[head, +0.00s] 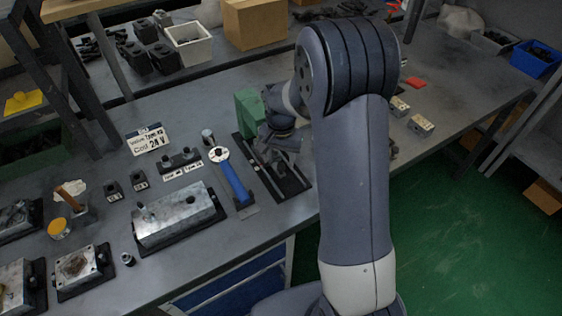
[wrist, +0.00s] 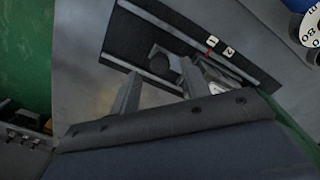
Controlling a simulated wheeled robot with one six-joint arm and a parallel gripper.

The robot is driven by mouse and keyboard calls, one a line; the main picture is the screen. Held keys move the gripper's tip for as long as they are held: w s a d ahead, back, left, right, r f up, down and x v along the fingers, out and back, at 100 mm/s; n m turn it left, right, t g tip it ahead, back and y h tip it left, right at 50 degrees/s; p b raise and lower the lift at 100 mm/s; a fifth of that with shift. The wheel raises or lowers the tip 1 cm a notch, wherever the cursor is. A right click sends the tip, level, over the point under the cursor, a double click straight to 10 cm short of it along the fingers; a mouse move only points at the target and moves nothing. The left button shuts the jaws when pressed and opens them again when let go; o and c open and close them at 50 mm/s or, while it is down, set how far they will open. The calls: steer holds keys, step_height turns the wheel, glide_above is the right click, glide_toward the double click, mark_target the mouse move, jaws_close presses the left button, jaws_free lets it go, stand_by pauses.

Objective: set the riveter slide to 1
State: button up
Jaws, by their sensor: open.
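The riveter slide is a dark rail (head: 284,178) on the bench, beside a green block (head: 250,110) in the head view. In the wrist view the dark rail (wrist: 135,35) runs diagonally, with small white labels 1 (wrist: 212,41) and 2 (wrist: 228,50) along it. A red mark shows by label 1. In the head view my arm partly hides the slide and gripper.
A blue-handled lever (head: 235,182) with a white numbered dial (head: 218,154) stands left of the slide; the dial shows at the wrist view's top right (wrist: 308,28). A metal valve block (head: 175,217) is further left. Small tan blocks (head: 420,125) lie right of my arm.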

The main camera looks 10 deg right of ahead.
step_height(320, 180, up, 9)
steer(key=shift+f, duration=0.2)
steer(key=shift+f, duration=0.1)
step_height(320, 180, down, 11)
steer(key=shift+f, duration=0.1)
steer(key=s, duration=0.2)
steer(key=s+d, duration=0.1)
steer(key=shift+s+r+p, duration=0.3)
steer(key=shift+r, duration=0.05)
steer(key=shift+s+d+f, duration=0.1)
steer(key=shift+s+d, duration=0.05)
steer(key=shift+s, duration=0.15)
steer(key=shift+w, duration=0.15)
